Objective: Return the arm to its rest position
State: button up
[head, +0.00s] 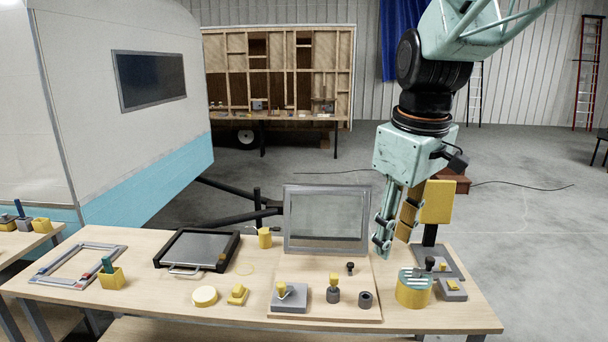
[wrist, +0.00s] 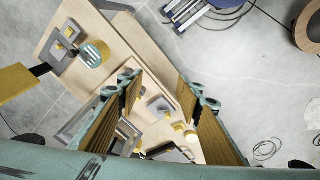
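My arm comes down from the upper right of the head view. Only bench and small items show beyond the gap, and nothing is held. The striped yellow canister (head: 413,290) stands on the bench below and a little right of my gripper, apart from it.
A yellow panel (head: 437,202) on a black post stands close to my gripper's right. Floor beyond the bench's right end is open.

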jog(key=s+d+f+m+t+b, duration=0.1)
jog(key=s+m, duration=0.2)
jog(key=s, duration=1.1)
jog(key=s+d+f+m+b, duration=0.1)
jog(key=s+m, duration=0.3)
jog(key=s, duration=1)
jog(key=shift+s+d+m+t+b, duration=0.3)
jog(key=shift+s+d+t+b, duration=0.1)
jog(key=shift+d+b, duration=0.2)
